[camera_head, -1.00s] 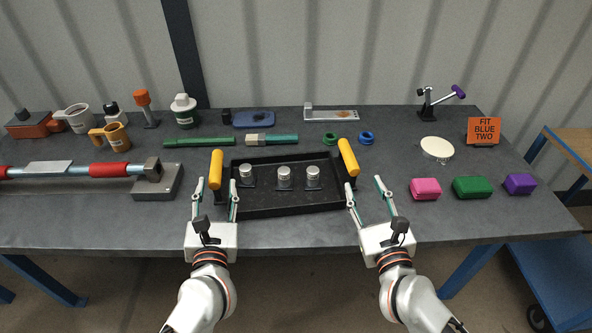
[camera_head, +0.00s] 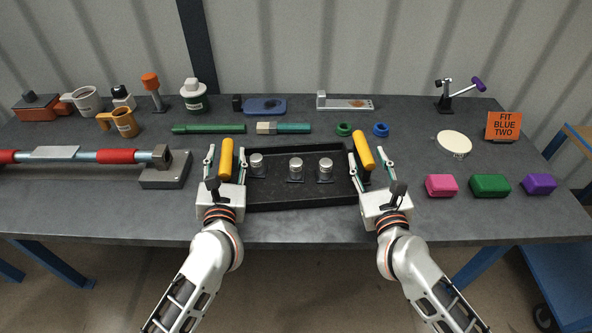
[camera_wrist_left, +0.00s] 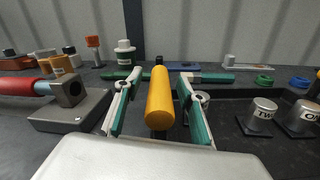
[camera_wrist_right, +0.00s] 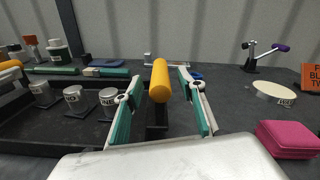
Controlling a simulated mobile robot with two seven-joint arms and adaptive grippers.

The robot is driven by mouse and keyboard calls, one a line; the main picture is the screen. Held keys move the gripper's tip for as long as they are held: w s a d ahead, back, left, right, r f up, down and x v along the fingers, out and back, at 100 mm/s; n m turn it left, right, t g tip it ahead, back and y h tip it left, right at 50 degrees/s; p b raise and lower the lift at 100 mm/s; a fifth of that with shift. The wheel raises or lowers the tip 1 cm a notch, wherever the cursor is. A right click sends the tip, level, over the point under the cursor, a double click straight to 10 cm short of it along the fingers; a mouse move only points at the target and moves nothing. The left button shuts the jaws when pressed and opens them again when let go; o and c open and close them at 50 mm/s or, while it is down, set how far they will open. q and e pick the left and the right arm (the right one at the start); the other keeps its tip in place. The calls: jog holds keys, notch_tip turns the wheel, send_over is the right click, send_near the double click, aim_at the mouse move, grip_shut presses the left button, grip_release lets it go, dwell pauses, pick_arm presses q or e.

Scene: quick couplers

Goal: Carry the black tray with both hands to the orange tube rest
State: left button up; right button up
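The black tray (camera_head: 300,203) lies on the table and holds several silver cylinders on dark bases. It has a yellow-orange handle at each end. My left gripper (camera_head: 227,152) is open, with its fingers on either side of the left handle (camera_wrist_left: 160,100), a gap showing on both sides. My right gripper (camera_head: 370,156) is open, with its fingers on either side of the right handle (camera_wrist_right: 160,82), also with gaps. A green tube (camera_head: 208,129) and a green-and-beige tube (camera_head: 290,128) lie behind the tray. I cannot make out an orange tube rest for certain.
Left of the tray is a grey block (camera_head: 166,178) holding a long bar with red sleeves (camera_head: 115,156). Pink (camera_head: 441,186), green (camera_head: 490,185) and purple (camera_head: 539,184) boxes sit at the right. Green (camera_head: 344,129) and blue (camera_head: 381,129) rings lie behind the tray.

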pick_arm(q)
jog(key=shift+w+a, duration=0.2)
jog(key=shift+w, duration=1.2)
pick_arm(e)
jog(key=shift+w+a, duration=0.2)
jog(key=shift+w, duration=1.2)
pick_arm(q)
grip_shut()
pick_arm(e)
grip_shut()
